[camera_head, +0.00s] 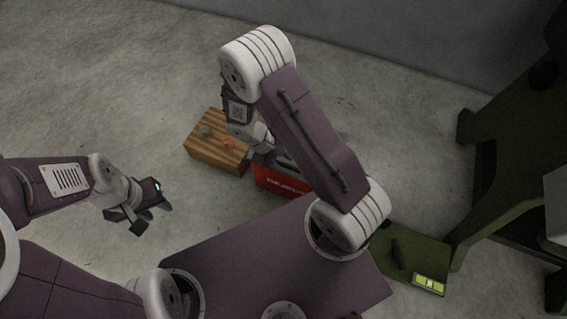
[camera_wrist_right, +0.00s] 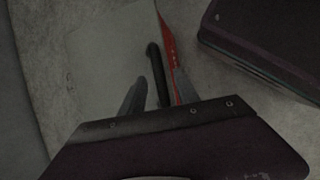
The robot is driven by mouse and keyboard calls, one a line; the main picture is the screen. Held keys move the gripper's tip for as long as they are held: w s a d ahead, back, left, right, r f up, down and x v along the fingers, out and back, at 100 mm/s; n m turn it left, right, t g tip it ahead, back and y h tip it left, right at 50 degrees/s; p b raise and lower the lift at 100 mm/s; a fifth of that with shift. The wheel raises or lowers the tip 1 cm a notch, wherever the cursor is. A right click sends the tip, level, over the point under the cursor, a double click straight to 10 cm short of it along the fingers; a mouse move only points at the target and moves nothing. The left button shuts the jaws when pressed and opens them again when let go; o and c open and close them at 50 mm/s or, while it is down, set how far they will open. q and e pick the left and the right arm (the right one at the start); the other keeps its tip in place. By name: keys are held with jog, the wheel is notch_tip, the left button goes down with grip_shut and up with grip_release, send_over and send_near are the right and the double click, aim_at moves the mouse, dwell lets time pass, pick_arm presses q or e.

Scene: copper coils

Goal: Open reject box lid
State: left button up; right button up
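The red reject box (camera_head: 283,182) stands on the floor, with white lettering on its front; my right arm hides much of its top. In the right wrist view its grey lid (camera_wrist_right: 105,55) lies flat beside a red edge (camera_wrist_right: 168,50), and a black bar handle (camera_wrist_right: 154,72) runs along the lid. My right gripper (camera_wrist_right: 158,90) is open, its two fingers on either side of the handle's near end, with gaps visible; contact cannot be told. The head view hides its fingers. My left gripper (camera_head: 145,220) is open and empty, left of the box above the floor.
A wooden crate (camera_head: 215,157) with small coppery and grey items on top stands just left of the box. A green machine frame (camera_head: 500,170) and a green platform with a small lit display (camera_head: 429,284) are at right. The floor at left is clear.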

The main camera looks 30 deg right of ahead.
grip_shut()
dwell(1.3)
